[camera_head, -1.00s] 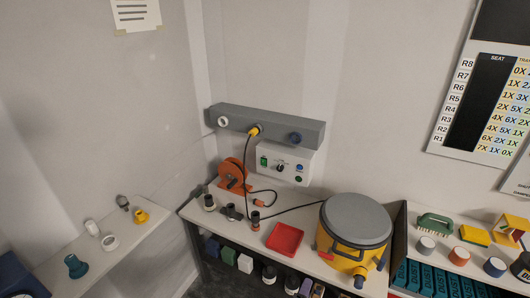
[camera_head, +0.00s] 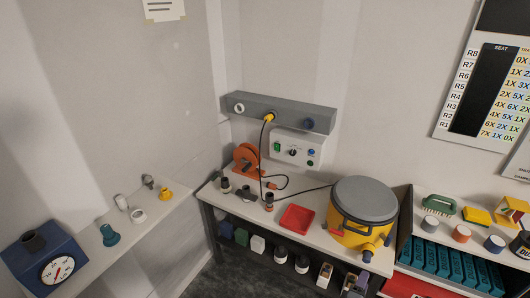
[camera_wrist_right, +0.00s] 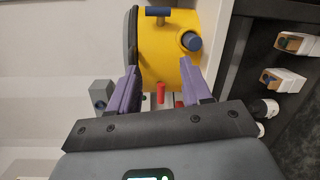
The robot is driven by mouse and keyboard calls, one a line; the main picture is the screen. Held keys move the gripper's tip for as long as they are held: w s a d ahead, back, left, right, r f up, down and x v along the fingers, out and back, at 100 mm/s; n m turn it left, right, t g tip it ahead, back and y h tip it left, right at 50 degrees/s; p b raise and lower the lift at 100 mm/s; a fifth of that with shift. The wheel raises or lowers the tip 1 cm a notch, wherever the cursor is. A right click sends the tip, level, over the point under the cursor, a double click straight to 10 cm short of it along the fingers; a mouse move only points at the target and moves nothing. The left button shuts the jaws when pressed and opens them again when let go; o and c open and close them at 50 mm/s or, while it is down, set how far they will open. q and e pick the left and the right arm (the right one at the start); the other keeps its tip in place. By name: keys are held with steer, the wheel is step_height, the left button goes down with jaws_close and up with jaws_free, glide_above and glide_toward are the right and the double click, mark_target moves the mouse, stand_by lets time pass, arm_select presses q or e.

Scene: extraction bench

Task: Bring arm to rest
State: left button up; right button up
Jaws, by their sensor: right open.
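My right gripper (camera_wrist_right: 160,68) shows in the right wrist view with its two purple fingers apart and nothing between them. It points at the yellow drum (camera_wrist_right: 165,45) with a blue port, which lies beyond the fingertips. A red part of the drum shows between the fingers, farther off. My left gripper is in neither view.
The bench (camera_head: 325,240) holds a red tray (camera_head: 297,219), an orange reel (camera_head: 247,157) and several dark fittings. A left shelf carries a blue dial box (camera_head: 45,260) and small fittings. Items fill the shelf under the bench. A right-hand shelf holds coloured cylinders.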

steer(key=s+d+r+h, duration=0.2)
steer(key=d+r, duration=0.2)
steer(key=d, duration=0.8)
steer(key=s+d+r+n+h, duration=0.1)
steer(key=s+d+r, duration=0.3)
steer(key=d, duration=0.8)
steer(key=s+d+r+h, duration=0.15)
steer(key=d+r, duration=0.35)
steer(key=d, duration=0.7)
steer(key=s+a+f+m+g+y, duration=0.35)
steer(key=a+f, duration=0.35)
steer(key=a, duration=0.3)
steer(key=s+a+f+m+g+y, duration=0.2)
steer(key=a+f+m+y, duration=0.15)
steer(key=a+f, duration=0.55)
steer(key=s+a+r+g+y, duration=0.2)
steer(key=s+a+r+y, duration=0.2)
steer(key=s+a, duration=0.65)
steer(key=s+a+r+m+g, duration=0.2)
steer(key=s+a+r, duration=0.7)
steer(key=s, duration=0.3)
steer(key=a+m+y, duration=0.3)
steer(key=a+y, duration=0.1)
steer(key=a, duration=0.5)
step_height(320, 180, up, 25)
steer(key=p, duration=2.5)
steer(key=shift+f+g, duration=0.15)
steer(key=shift+g, duration=0.2)
